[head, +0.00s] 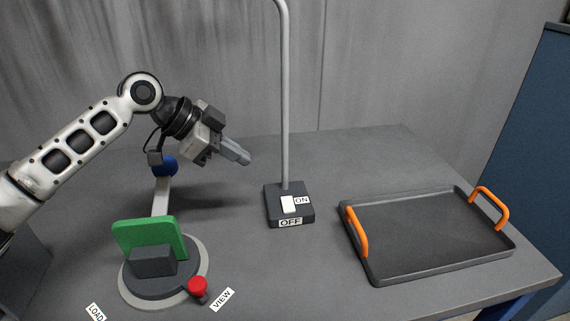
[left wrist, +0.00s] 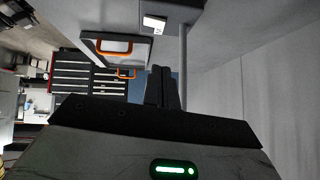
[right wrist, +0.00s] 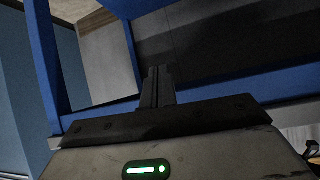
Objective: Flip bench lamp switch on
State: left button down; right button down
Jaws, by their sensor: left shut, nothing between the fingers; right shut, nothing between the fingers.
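The bench lamp's dark base (head: 275,212) stands on the grey table with its grey post (head: 285,110) rising from it. Which way the switch is tipped I cannot tell. My left gripper (head: 246,160) is shut and empty, in the air left of the post and above the base. In the left wrist view its fingers (left wrist: 162,88) are together, with the lamp base (left wrist: 180,12) at the top. My right gripper (right wrist: 157,88) is shut and empty, in the right wrist view only.
A dark tray (head: 430,235) with orange handles lies to the right. At front left is a round turntable (head: 160,285) with a green plate (head: 150,240), a red knob (head: 197,286) and a blue ball (head: 164,166) behind. A blue frame (right wrist: 210,95) surrounds my right gripper's view.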

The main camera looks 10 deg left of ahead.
pick_arm(q)
jog(key=p, duration=0.1)
send_over(288, 196)
jog(key=s+a, duration=0.2)
notch_tip(288, 196, down, 7)
jog(key=shift+a+r, duration=0.1)
jog(key=shift+r, duration=0.05)
jog(key=f, duration=0.3)
jog(key=shift+w+a+f, duration=0.15)
jog(key=shift+w+a, duration=0.05)
jog(key=shift+w, duration=0.05)
jog(key=shift+f, duration=0.35)
pick_arm(e)
jog(key=shift+s+d+r, duration=0.2)
